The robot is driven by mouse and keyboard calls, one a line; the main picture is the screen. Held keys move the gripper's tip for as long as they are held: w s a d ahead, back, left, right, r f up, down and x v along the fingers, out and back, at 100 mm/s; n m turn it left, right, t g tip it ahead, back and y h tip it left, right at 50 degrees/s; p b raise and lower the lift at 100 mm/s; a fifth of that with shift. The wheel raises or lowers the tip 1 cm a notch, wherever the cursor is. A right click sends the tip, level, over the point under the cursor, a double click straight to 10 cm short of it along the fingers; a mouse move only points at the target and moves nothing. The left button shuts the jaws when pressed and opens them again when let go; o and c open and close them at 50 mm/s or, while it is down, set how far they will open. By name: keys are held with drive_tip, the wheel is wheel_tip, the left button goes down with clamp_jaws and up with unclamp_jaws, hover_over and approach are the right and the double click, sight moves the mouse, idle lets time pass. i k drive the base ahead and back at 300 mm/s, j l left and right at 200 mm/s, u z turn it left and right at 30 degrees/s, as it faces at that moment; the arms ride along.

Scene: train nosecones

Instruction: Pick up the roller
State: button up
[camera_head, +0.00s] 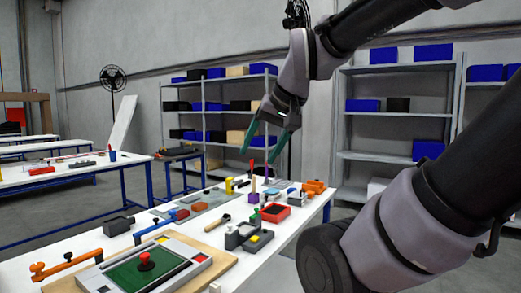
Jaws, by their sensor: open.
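My gripper (260,156) has two long teal fingers that point down and stand apart, with nothing between them. It hangs in the air above the far part of the white workbench (75,260). Several small tools lie below it on the bench. I cannot tell for sure which one is the roller. A short tool with a light wooden handle and a dark head (217,222) lies flat in the middle of the bench, but it is too small to name. The gripper touches nothing.
A green board with a red knob (146,260) lies on the near bench. A red tray (274,212), a grey block holder (248,236), a purple holder (254,198) and orange tools (313,186) crowd the far part. Shelves with blue bins (434,52) stand behind.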

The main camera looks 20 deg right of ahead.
sight(226, 217)
drive_tip(key=i+l+u, duration=0.15)
drive_tip(key=l, duration=0.2)
drive_tip(key=i+l+u, duration=0.15)
drive_tip(key=l, duration=0.25)
drive_tip(key=i+l+u, duration=0.2)
drive_tip(key=l, duration=0.2)
drive_tip(key=i+l+u, duration=0.15)
drive_tip(key=l, duration=0.3)
drive_tip(key=i+l+u, duration=0.15)
drive_tip(key=l, duration=0.3)
drive_tip(key=i+l+u, duration=0.15)
drive_tip(key=l, duration=0.3)
drive_tip(key=l+u, duration=0.2)
drive_tip(key=l, duration=0.3)
